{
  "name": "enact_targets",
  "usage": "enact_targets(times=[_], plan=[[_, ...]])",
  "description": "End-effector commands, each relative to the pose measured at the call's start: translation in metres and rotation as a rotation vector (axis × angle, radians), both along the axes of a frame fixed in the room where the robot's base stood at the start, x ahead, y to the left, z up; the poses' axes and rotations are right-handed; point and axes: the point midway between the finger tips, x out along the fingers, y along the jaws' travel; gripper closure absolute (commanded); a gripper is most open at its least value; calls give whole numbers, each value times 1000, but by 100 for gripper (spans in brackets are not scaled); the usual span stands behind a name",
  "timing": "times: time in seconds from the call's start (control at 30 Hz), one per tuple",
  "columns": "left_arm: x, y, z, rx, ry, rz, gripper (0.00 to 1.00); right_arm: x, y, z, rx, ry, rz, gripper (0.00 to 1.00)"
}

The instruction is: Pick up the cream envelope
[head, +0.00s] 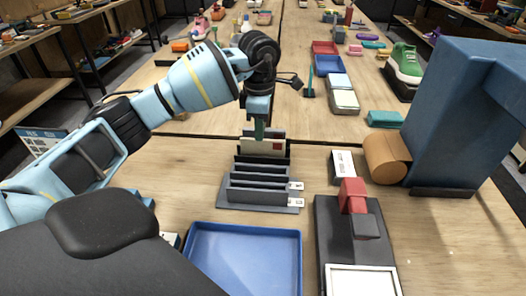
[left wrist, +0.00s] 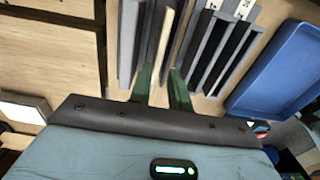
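The cream envelope (head: 262,147) stands upright in the back part of a dark grey slotted sorter (head: 262,192), with a red mark at its right side. My left gripper (head: 260,127) points down over the envelope's top edge. In the left wrist view, its two green fingers (left wrist: 162,72) are spread apart. The envelope's pale edge (left wrist: 167,38) shows between the sorter's dividers and lines up with the gap between the fingers. I cannot tell whether either finger touches it. My right gripper is not in view.
A blue tray (head: 243,231) lies in front of the sorter. A black stand with a red block (head: 352,194) is to the right. A brown roll (head: 385,157) and a large blue unit (head: 462,110) stand farther right. Bare table lies left of the sorter.

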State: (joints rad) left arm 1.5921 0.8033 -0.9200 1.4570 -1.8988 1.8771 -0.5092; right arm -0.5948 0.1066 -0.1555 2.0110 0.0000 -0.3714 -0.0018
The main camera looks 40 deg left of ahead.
Motion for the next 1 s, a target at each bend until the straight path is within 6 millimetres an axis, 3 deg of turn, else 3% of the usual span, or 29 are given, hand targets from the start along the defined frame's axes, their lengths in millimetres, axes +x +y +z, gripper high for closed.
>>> enact_targets(times=[0.13,0.43,0.73,0.9,1.0], plan=[[1,0,-8,1,1,1,81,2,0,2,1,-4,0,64],[4,0,-47,1,-1,0,81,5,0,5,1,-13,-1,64],[4,0,-51,0,-2,0,81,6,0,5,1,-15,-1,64],[4,0,-51,0,-2,0,100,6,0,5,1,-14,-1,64],[4,0,-51,0,-2,0,100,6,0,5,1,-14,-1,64]])
